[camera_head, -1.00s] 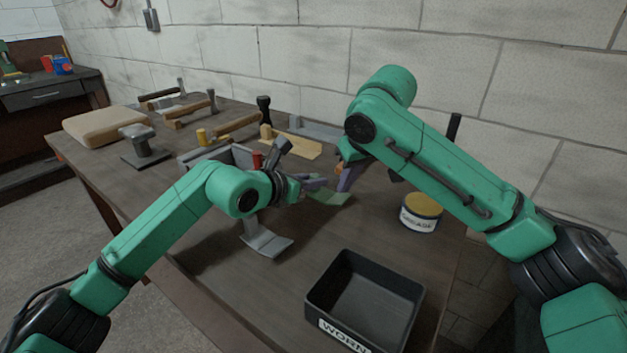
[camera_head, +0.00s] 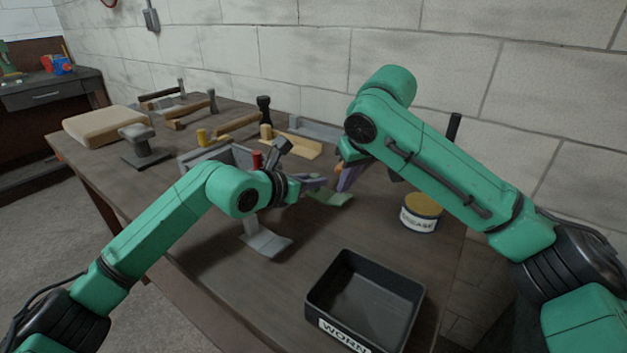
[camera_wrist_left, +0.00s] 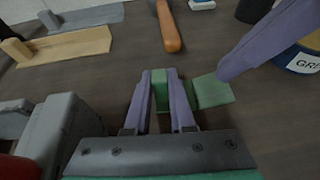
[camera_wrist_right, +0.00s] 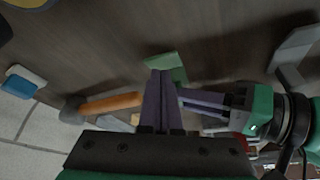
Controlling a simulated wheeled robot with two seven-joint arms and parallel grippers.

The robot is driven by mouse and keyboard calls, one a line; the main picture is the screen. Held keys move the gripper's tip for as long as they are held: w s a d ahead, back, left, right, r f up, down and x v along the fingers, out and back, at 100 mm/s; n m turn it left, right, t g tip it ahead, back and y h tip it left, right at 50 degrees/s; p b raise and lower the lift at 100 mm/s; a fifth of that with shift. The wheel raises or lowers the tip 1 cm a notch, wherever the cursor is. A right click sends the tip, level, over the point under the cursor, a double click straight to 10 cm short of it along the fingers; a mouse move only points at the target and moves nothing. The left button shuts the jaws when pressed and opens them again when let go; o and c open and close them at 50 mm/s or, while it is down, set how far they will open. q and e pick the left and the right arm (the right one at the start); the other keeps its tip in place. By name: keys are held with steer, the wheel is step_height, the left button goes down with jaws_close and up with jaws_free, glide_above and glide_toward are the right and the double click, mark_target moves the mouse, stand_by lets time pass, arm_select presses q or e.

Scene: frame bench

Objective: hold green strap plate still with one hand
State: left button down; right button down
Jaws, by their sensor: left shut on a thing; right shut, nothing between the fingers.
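The green strap plate (camera_head: 330,198) is near the middle of the bench. In the left wrist view it shows as an upright part (camera_wrist_left: 161,92) and a flat part (camera_wrist_left: 211,91) to its right. My left gripper (camera_head: 318,182) is shut on the upright part, which stands between its two purple fingers (camera_wrist_left: 160,85). My right gripper (camera_head: 346,183) is shut and empty, its fingertips close to the plate. In the right wrist view the right fingers (camera_wrist_right: 160,78) are pressed together, and the green plate (camera_wrist_right: 168,66) shows just beyond them. I cannot tell whether they touch it.
A black bin marked WORN (camera_head: 334,318) stands at the front. A grease tin (camera_head: 421,213) stands right of the grippers. A grey metal plate (camera_head: 265,242) lies front left. An orange-handled tool (camera_wrist_left: 168,28) lies beyond the plate. Bare bench lies between plate and bin.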

mark_target(345, 199)
steer(key=shift+f, duration=0.7)
steer(key=shift+f, duration=0.2)
arm_select(q)
steer(key=shift+s, duration=0.1)
arm_select(e)
steer(key=shift+s+f, duration=0.15)
steer(key=shift+f, duration=0.2)
arm_select(q)
steer(key=shift+s+d+r, duration=0.1)
steer(key=shift+s+d, duration=0.05)
arm_select(e)
steer(key=shift+f, duration=0.6)
steer(key=shift+r, duration=0.5)
arm_select(q)
steer(key=shift+w, duration=0.2)
arm_select(e)
steer(key=shift+r, duration=3.75)
arm_select(q)
steer(key=shift+a, duration=0.2)
steer(key=c, duration=0.7)
jaws_free()
